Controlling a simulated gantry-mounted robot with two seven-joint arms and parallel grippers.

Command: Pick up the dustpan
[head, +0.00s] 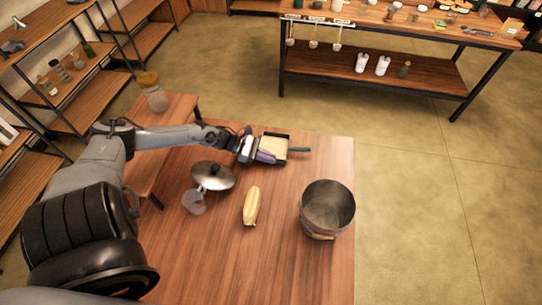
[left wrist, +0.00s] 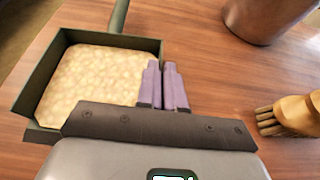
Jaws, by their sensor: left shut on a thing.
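The dustpan (head: 288,141) is dark green, with a pale, pebbly-looking inside and a handle pointing right in the head view. It lies near the far edge of the wooden table. In the left wrist view the dustpan (left wrist: 110,40) fills the upper left, with its handle at the top. My left gripper (head: 267,156) has purple fingers close together at the dustpan's side wall. In the left wrist view the gripper (left wrist: 164,85) is shut over that wall. I cannot tell whether the dustpan is lifted. My right gripper is not in view.
A metal bucket (head: 328,211) stands at the table's right edge. A yellowish brush (head: 251,206) lies left of it and shows bristles in the left wrist view (left wrist: 292,115). Shelves and another table stand beyond.

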